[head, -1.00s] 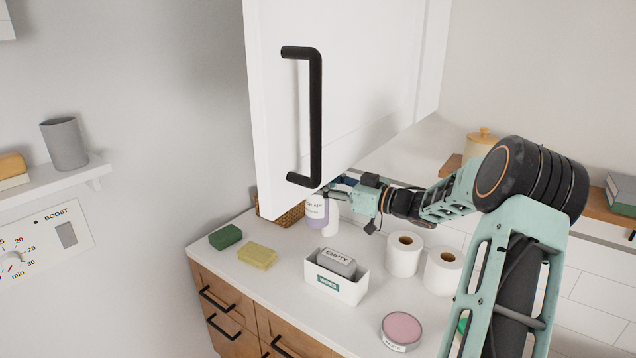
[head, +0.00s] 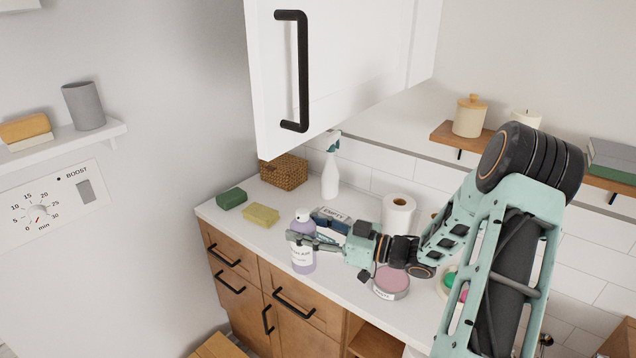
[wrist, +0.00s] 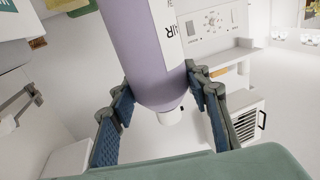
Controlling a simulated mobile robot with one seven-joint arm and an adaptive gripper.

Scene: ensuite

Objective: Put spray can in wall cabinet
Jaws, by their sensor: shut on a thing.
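The spray can (head: 303,259) is lilac with a white cap and a white label. My gripper (head: 303,240) is shut around its upper part and holds it upright near the counter's front edge in the head view. In the wrist view the can (wrist: 150,45) sits between the two finger pads of my gripper (wrist: 160,95), its white cap towards the camera. The white wall cabinet (head: 350,65) hangs above and behind the can. The cabinet's inside is hidden.
On the counter (head: 240,236) stand a white spray bottle (head: 331,175), a wicker basket (head: 284,171), green (head: 232,198) and yellow (head: 261,215) sponges, a paper roll (head: 398,214) and a pink-topped tin (head: 391,280). A small bin is partly hidden behind my gripper.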

